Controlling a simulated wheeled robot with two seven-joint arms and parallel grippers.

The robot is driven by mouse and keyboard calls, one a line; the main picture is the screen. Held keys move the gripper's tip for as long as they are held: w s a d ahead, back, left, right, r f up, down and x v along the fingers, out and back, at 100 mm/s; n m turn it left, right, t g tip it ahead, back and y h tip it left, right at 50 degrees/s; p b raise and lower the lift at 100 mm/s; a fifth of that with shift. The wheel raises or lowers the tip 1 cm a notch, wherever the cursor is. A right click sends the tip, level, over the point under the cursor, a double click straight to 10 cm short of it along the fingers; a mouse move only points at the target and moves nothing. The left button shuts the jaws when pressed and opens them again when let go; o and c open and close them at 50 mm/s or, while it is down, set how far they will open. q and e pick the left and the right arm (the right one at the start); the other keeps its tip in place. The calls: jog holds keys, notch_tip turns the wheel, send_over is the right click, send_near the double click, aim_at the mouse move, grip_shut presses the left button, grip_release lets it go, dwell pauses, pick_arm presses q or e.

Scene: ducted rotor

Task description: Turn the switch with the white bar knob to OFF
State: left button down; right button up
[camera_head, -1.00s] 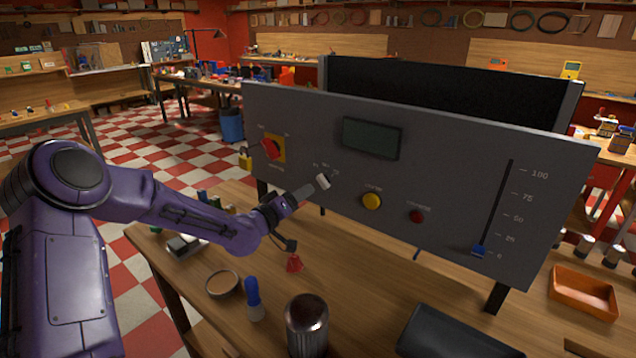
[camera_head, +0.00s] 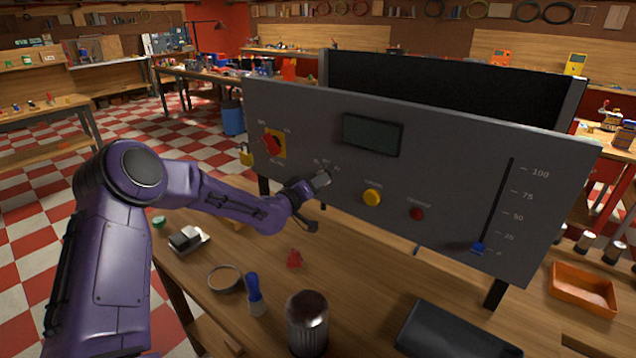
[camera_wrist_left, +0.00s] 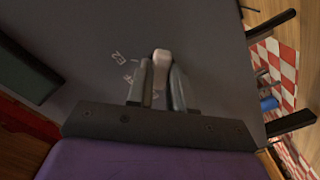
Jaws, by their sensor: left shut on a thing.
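The white bar knob (camera_wrist_left: 161,58) shows in the left wrist view, between the two fingers of my left gripper (camera_wrist_left: 160,80). The fingers are shut on it, one on each side. Printed marks, including "E2", show on the panel to its left; the others are hard to read. In the head view, my left gripper (camera_head: 318,182) is at the grey control panel (camera_head: 460,190), left of the yellow button, and hides most of the knob. My right gripper is not in view.
The panel also bears a red rotary switch (camera_head: 273,145) on a yellow plate, a dark display (camera_head: 372,136), a yellow button (camera_head: 372,197), a red button (camera_head: 417,214) and a blue slider (camera_head: 478,247). Loose items, including a metal cylinder (camera_head: 307,325), stand on the wooden bench below.

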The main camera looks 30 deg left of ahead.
pick_arm(q)
jog(key=shift+m+b, duration=2.55)
jog(key=shift+m, duration=1.75)
jog(key=c, duration=1)
grip_release()
jog(key=shift+s, duration=0.1)
